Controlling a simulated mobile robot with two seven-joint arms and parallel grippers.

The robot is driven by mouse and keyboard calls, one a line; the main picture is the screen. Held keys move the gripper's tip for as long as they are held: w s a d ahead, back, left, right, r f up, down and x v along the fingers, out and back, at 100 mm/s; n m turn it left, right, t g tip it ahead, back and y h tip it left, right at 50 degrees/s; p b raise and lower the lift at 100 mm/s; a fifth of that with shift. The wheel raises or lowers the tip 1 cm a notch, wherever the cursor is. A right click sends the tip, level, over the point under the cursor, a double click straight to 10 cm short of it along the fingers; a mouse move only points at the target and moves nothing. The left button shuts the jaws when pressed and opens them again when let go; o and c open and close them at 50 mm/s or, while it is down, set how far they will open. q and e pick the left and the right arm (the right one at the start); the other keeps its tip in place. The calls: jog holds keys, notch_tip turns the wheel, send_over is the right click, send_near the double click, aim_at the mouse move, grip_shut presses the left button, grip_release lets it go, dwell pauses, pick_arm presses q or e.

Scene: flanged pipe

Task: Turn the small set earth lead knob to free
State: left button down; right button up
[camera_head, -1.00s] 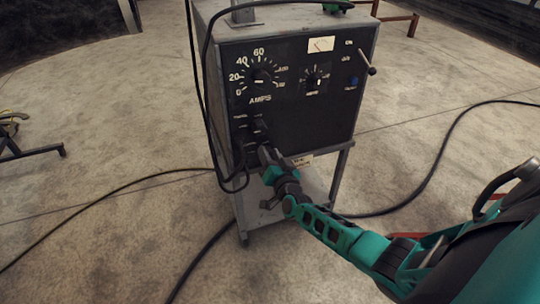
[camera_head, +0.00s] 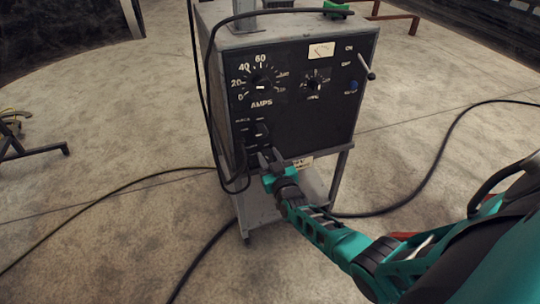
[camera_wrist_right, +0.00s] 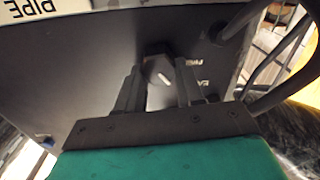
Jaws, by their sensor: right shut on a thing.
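The small dark earth lead knob (camera_head: 262,130) is on the lower left of the black panel, below the AMPS dial. Its lettering is too small to read, so I cannot tell its setting. My right gripper (camera_head: 270,157) is at the panel's lower left, just below the knob in the head view. In the right wrist view the fingertips (camera_wrist_right: 157,68) are apart, with the dark knob (camera_wrist_right: 155,50) and a pale mark between them. I take the jaws as shut on the knob, though contact is not clear. My left gripper is not in view.
The grey welder cabinet (camera_head: 290,26) carries a large AMPS dial (camera_head: 261,85), a smaller dial (camera_head: 315,82) and a lever (camera_head: 366,68). Black cables hang down its left side, close to my right gripper. More cable (camera_head: 440,150) lies on the open concrete floor.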

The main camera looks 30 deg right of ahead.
jog(key=n, duration=0.5)
jog(key=shift+a+f+n, duration=0.15)
jog(key=shift+a+n, duration=0.1)
jog(key=shift+n, duration=0.05)
jog(key=n, duration=0.4)
jog(key=shift+a+f, duration=0.1)
jog(key=shift+f, duration=0.05)
jog(key=shift+n, duration=0.6)
jog(key=o, duration=1)
jog(key=shift+o, duration=0.2)
